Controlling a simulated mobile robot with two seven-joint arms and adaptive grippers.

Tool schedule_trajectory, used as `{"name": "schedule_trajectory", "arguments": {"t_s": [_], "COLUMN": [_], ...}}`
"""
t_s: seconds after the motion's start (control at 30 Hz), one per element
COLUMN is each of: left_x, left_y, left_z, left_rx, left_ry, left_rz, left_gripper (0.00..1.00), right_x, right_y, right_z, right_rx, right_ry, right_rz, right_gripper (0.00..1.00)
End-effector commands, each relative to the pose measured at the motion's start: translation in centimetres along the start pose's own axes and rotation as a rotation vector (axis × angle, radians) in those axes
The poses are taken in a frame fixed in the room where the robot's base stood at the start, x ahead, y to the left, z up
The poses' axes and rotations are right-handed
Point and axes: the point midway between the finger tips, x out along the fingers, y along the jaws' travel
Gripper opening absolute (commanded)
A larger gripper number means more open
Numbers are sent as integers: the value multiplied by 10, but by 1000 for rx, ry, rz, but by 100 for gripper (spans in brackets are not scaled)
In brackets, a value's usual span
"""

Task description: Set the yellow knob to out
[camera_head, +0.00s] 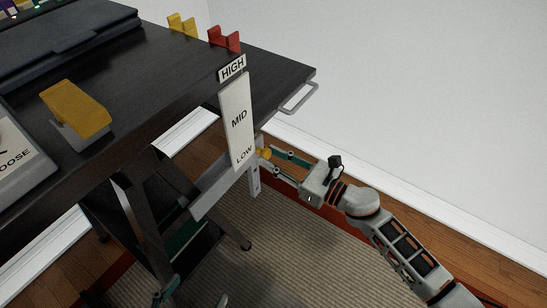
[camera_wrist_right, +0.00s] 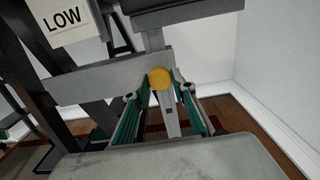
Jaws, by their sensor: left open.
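The yellow knob (camera_head: 264,153) is small and round, on the grey frame below the desk's front edge, by the LOW end of a label plate (camera_head: 238,118). It also shows in the right wrist view (camera_wrist_right: 160,78), nearly face on. My right gripper (camera_head: 273,160) is open, with its two teal fingers pointing at the knob. In the right wrist view the knob lies between the fingertips (camera_wrist_right: 155,85); I cannot tell whether they touch it. My left gripper (camera_head: 168,291) is open at the bottom edge of the head view, low and away from the knob, partly cut off.
The black desk (camera_head: 150,75) carries a yellow lever (camera_head: 78,108), a yellow holder (camera_head: 182,26) and a red holder (camera_head: 224,38). A metal handle (camera_head: 300,98) projects from its right side. Desk legs stand left of the knob. Carpet to the right is free.

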Motion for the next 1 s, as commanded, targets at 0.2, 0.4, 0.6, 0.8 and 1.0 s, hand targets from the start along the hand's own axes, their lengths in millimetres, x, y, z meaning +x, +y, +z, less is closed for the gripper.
{"name": "schedule_trajectory", "arguments": {"t_s": [0.2, 0.4, 0.6, 0.8, 1.0], "left_x": [0, 0, 1, 1, 1], "left_y": [0, 1, 2, 2, 2], "left_z": [1, 2, -1, -2, -2], "left_rx": [-1, -4, -6, -6, -5], "left_ry": [-2, -4, 3, 5, 6], "left_rz": [1, 2, 4, 3, 3], "left_gripper": [69, 69, 69, 69, 69], "right_x": [-10, -38, -39, -39, -38], "right_y": [-1, 0, 0, 0, 0], "right_z": [-2, -2, -1, -1, 0], "right_rx": [0, 1, 1, 1, 1], "right_ry": [2, 2, 1, 1, 0], "right_rz": [-1, 0, 0, 0, 0], "right_gripper": [0, 0, 0, 43, 43]}}
